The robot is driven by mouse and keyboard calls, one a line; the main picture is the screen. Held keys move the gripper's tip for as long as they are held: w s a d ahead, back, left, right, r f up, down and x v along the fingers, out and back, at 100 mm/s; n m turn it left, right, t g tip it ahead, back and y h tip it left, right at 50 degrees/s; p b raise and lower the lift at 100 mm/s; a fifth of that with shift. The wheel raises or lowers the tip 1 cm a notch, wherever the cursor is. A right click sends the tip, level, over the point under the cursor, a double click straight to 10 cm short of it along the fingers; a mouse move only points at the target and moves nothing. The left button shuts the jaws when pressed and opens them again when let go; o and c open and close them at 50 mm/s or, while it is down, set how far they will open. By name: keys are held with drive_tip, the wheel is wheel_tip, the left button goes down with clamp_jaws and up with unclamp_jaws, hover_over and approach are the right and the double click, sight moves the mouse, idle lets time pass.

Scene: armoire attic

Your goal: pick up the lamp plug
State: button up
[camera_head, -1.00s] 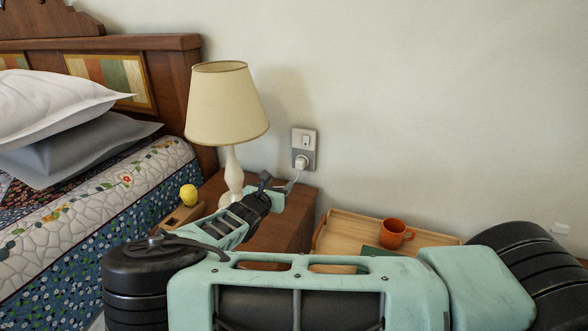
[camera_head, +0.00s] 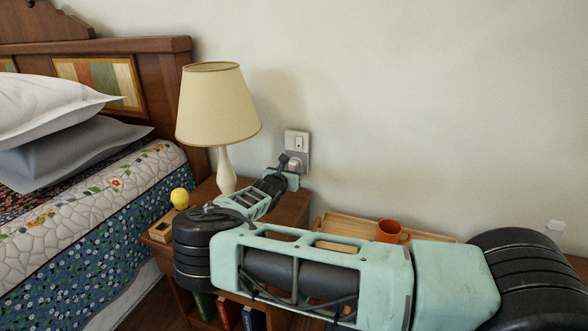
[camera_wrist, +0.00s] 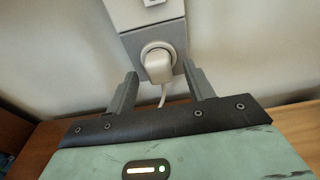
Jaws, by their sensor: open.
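The lamp plug (camera_wrist: 158,66) is white and sits in the round socket of a grey wall outlet (camera_wrist: 150,38). A white cord hangs down from it. In the wrist view the two fingers of my gripper (camera_wrist: 164,88) are open, one to each side of the plug and a little below it. I cannot tell how far they are from the wall. In the head view my gripper (camera_head: 285,165) is in front of the outlet (camera_head: 297,144) and partly hides the plug. The lamp (camera_head: 219,105) has a cream shade and a white base and stands on the nightstand (camera_head: 292,208).
A yellow fruit (camera_head: 180,198) is at the nightstand's left edge, near a small wooden box (camera_head: 163,228). A wooden tray (camera_head: 345,223) with an orange mug (camera_head: 391,232) is to the right. The bed (camera_head: 95,225) is on the left. Books stand in the nightstand below.

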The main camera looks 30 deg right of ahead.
drive_tip(key=shift+w+d, duration=0.45)
drive_tip(key=shift+d, duration=0.05)
clamp_jaws()
drive_tip(key=shift+s+a+r, duration=0.2)
drive_tip(key=shift+a+r, duration=0.1)
drive_tip(key=s+a+r+p, duration=0.2)
drive_tip(key=s+a+r, duration=0.5)
drive_tip(key=a, duration=0.3)
drive_tip(key=shift+s+a+r+p, duration=0.15)
drive_tip(key=shift+s+a+p, duration=0.2)
drive_tip(key=shift+s, duration=0.3)
drive_tip(key=shift+d, duration=0.1)
